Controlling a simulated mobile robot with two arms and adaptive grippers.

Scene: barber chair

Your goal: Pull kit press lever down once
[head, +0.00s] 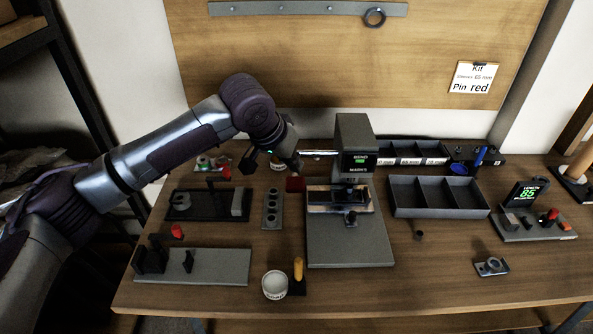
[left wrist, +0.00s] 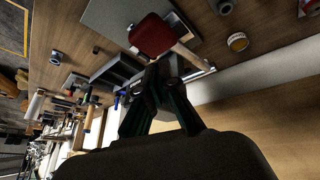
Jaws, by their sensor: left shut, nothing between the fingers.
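The kit press (head: 351,135) stands at the middle of the table, with a grey base and a small screen with green text on its head. A silver lever rod (head: 320,153) sticks out to its left. A red block-shaped grip (head: 296,184) shows just below my left gripper (head: 298,166). In the left wrist view the red grip (left wrist: 151,35) sits at the end of a pale rod (left wrist: 188,54), just past my shut fingers (left wrist: 158,82). The fingers hold nothing; whether they touch the lever cannot be told. My right gripper is out of view.
A grey three-compartment tray (head: 437,212) is right of the press. A block with holes (head: 272,209), a dark tray (head: 208,219) and a grey fixture (head: 220,267) lie left. A white round cup (head: 275,285) stands in front. A wooden board (head: 350,60) rises behind.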

